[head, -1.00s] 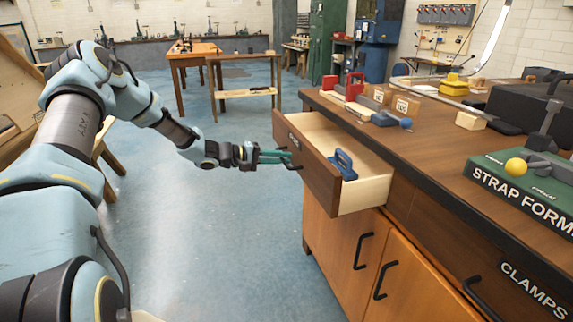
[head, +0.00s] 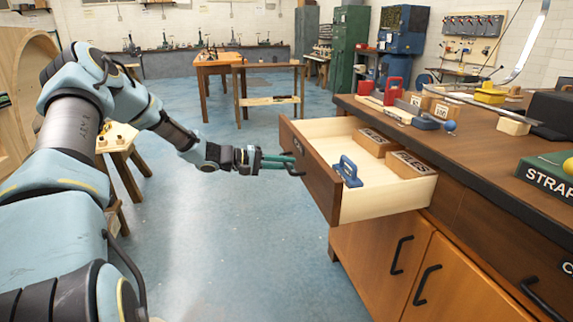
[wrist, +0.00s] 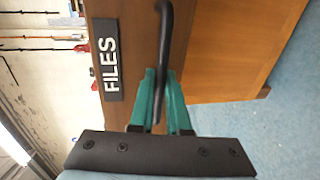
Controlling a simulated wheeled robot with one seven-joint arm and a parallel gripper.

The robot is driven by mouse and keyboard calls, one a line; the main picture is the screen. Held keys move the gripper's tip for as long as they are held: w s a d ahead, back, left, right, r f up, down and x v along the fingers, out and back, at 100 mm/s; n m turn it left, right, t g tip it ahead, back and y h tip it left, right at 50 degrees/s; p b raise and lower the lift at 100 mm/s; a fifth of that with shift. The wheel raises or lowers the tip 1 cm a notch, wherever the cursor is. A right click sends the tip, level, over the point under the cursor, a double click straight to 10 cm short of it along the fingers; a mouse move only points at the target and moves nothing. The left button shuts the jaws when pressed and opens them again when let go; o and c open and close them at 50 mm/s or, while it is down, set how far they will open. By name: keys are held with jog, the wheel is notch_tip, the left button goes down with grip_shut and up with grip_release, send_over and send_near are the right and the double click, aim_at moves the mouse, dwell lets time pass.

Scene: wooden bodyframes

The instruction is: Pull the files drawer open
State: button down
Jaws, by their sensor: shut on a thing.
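The files drawer (head: 318,180) has a dark wood front and pale inside walls, and it stands well out of the workbench in the head view. In the wrist view the green fingers (wrist: 160,100) are shut on the dark handle (wrist: 166,40), right of the FILES label (wrist: 109,60).
The workbench top (head: 480,150) carries red and blue tools, blocks and a green STRAP FORM box (head: 545,175). Cupboard doors (head: 400,262) with black handles are below. A wooden stool (head: 125,158) stands at left behind my arm. The blue floor (head: 240,240) before the drawer is clear.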

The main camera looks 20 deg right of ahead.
jog(key=c, duration=0.9)
grip_release()
jog(key=shift+a, duration=0.1)
jog(key=b+v, duration=0.1)
jog(key=v, duration=0.9)
jog(key=shift+a, duration=0.3)
